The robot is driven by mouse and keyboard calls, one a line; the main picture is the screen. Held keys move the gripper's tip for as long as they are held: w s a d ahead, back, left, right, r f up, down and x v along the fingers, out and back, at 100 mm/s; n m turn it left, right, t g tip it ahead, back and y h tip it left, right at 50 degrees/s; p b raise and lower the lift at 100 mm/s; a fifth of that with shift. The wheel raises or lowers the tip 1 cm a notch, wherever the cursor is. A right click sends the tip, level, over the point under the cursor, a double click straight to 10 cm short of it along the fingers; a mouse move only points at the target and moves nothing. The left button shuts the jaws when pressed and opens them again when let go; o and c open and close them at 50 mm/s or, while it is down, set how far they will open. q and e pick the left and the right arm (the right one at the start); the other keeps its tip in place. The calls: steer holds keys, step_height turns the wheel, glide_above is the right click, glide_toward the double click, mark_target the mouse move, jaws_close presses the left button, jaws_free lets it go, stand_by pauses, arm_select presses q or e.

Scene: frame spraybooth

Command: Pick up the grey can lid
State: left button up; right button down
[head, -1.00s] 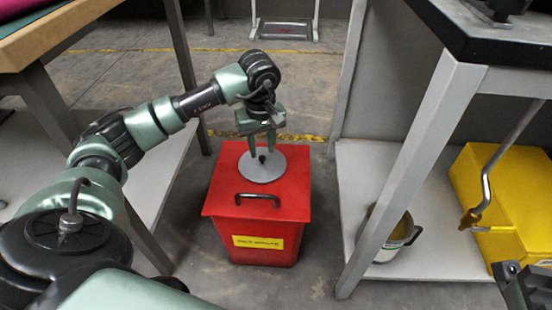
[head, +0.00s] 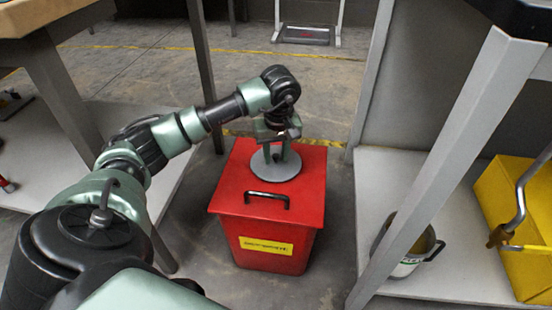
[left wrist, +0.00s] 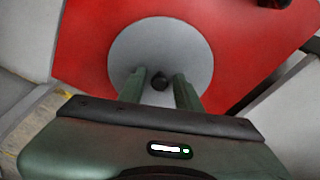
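The grey can lid (head: 276,172) is a flat round disc with a small dark knob at its middle. It lies on the red bin's top in the head view and also shows in the left wrist view (left wrist: 146,38). My left gripper (head: 276,156) points down over the lid's middle. Whether the fingertips touch the disc cannot be told. My right gripper is not in view.
The red bin (head: 230,182) has a black handle (head: 267,197) in front of the lid and a yellow label. A table stands at left. A bench at right has a low shelf (head: 440,275) with a pot (head: 410,247) and a yellow box (head: 520,200).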

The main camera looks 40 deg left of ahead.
arm_select(q)
jaws_close()
steer(key=shift+r, duration=0.1)
